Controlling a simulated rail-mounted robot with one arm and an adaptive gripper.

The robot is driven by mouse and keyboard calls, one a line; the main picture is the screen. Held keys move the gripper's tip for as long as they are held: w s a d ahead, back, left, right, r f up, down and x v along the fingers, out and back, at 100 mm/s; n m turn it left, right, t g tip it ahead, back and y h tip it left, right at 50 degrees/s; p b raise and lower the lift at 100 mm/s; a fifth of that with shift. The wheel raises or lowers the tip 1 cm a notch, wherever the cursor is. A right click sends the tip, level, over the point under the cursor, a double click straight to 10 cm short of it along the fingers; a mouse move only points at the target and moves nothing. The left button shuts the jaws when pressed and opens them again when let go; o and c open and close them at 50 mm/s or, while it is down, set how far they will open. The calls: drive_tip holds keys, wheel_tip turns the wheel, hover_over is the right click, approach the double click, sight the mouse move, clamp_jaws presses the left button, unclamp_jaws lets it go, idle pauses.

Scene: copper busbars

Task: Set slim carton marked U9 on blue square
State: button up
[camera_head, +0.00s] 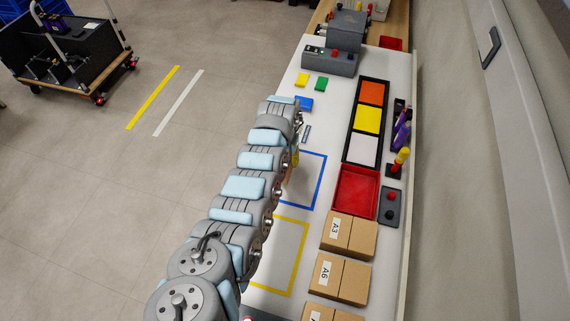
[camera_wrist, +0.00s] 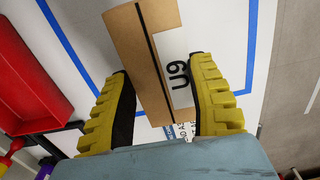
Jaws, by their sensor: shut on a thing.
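The slim carton (camera_wrist: 126,48) is brown with a dark seam and a white label reading U9. In the wrist view it sits between the yellow ribbed fingers of my gripper (camera_wrist: 158,76), which is shut on it. The blue square (camera_head: 320,183) is an outline on the white bench, right of my arm in the head view. Its lines also show in the wrist view (camera_wrist: 62,38), on both sides of the carton. The carton is over or within the outline; I cannot tell if it touches the bench. In the head view my arm hides most of the gripper and carton.
A yellow outline (camera_head: 302,256) lies nearer on the bench. A red tray (camera_head: 357,191) stands right of the blue square, with cartons marked A3 (camera_head: 340,232) and A6 (camera_head: 331,277) nearer. A black frame (camera_head: 348,133) with coloured squares lies beyond the tray.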

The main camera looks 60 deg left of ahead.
drive_tip(key=shift+f, duration=0.1)
drive_tip(key=shift+a+f+b, duration=0.15)
drive_tip(key=shift+f+b, duration=0.65)
drive_tip(key=shift+f, duration=0.85)
drive_tip(key=o, duration=1)
drive_tip(key=shift+f, duration=0.1)
drive_tip(key=shift+o, duration=0.2)
drive_tip(key=shift+r+p, duration=0.85)
drive_tip(key=shift+r, duration=1)
drive_tip(key=shift+w+r+p, duration=0.1)
drive_tip(key=shift+r+p, duration=0.2)
drive_tip(key=shift+r, duration=3.95)
